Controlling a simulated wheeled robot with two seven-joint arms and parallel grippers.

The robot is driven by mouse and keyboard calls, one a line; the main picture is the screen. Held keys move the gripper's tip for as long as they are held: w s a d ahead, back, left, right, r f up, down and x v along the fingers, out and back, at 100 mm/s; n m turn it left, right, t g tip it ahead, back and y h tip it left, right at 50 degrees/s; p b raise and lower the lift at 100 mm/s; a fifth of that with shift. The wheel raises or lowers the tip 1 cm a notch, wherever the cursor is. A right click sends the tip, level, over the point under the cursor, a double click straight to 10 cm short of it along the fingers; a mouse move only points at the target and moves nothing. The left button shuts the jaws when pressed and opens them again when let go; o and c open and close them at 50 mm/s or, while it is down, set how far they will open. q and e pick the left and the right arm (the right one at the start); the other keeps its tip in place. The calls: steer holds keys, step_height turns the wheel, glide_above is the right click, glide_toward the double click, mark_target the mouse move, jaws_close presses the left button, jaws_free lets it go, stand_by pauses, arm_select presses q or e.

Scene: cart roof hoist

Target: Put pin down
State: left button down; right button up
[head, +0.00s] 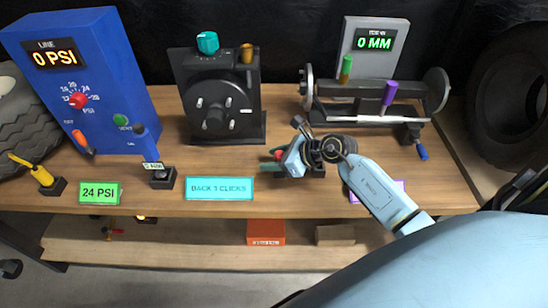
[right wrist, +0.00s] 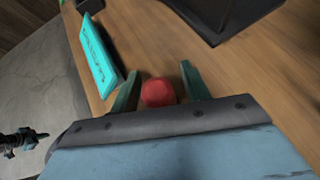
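A red round-ended piece (right wrist: 158,92), perhaps the head of the pin, shows between the fingers of my right gripper (right wrist: 160,80) in the right wrist view. The fingers stand apart, with a narrow gap at the piece's right side; whether the left finger touches it I cannot tell. In the head view a bit of red (head: 278,154) shows at the right gripper (head: 270,161), whose teal fingers point left, low over the wooden bench (head: 330,203). The rest of the piece is hidden by the gripper. My left gripper is not in view.
A cyan "BACK 3 CLICKS" sign (head: 219,188) is left of the gripper. A blue gauge box (head: 85,80) is at left. Bare bench lies between sign and gripper.

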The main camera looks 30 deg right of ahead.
steer(key=shift+r, duration=0.1)
steer(key=shift+s+d+r, duration=0.1)
steer(key=shift+r, duration=0.05)
steer(key=p+v, duration=0.1)
steer(key=v, duration=0.2)
steer(key=shift+s+r, duration=0.1)
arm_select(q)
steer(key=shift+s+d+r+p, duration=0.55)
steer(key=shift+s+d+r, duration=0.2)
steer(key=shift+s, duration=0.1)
arm_select(e)
steer(key=v, duration=0.8)
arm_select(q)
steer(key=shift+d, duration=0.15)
arm_select(e)
steer(key=shift+d+r, duration=0.15)
